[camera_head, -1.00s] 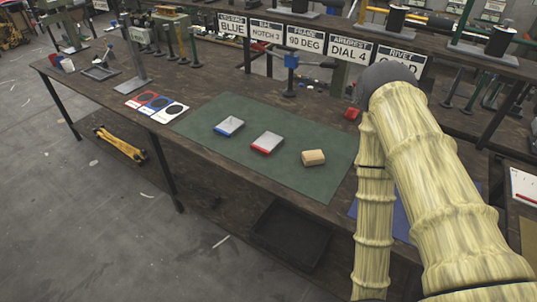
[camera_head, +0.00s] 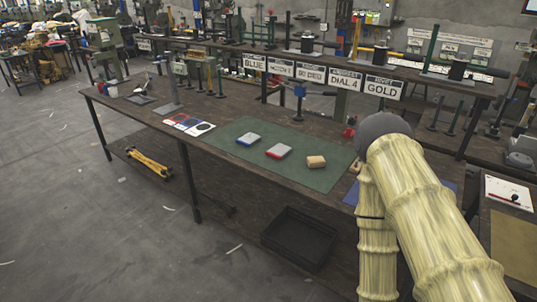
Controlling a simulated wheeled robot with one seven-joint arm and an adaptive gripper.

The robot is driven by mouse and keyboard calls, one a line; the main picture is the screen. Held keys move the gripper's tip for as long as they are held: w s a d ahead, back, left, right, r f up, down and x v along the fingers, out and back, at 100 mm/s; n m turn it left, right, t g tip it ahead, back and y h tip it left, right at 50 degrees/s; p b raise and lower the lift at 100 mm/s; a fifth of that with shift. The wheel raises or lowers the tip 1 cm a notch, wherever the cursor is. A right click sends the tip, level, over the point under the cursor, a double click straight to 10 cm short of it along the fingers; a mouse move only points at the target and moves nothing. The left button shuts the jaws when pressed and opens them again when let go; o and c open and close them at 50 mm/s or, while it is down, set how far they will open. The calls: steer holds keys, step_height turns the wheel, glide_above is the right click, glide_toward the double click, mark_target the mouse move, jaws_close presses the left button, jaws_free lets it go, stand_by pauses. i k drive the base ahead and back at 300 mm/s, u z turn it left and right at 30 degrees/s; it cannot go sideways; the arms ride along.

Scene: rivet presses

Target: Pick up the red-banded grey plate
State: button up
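The red-banded grey plate (camera_head: 279,151) lies flat on the green mat (camera_head: 318,181), its red edge facing the front left. A similar blue-banded grey plate (camera_head: 248,139) lies to its left, and a tan block (camera_head: 316,162) lies to its right. The plates are apart from each other. My arm, in a pale yellow sleeve, reaches in from the lower right to the right of the mat. My gripper cannot be made out; the arm hides that area. Nothing touches the red-banded plate.
Signs reading BLUE (camera_head: 255,63) and GOLD (camera_head: 384,87) hang among others along the shelf behind. Round-marked cards (camera_head: 188,124) lie left of the mat. A blue-topped post (camera_head: 299,100) stands behind it. A black bin (camera_head: 299,238) sits below the bench. Floor at left is mostly open.

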mark_target(280, 152)
steer(key=u, duration=0.7)
steer(key=i, duration=1.3)
steer(key=z, duration=0.1)
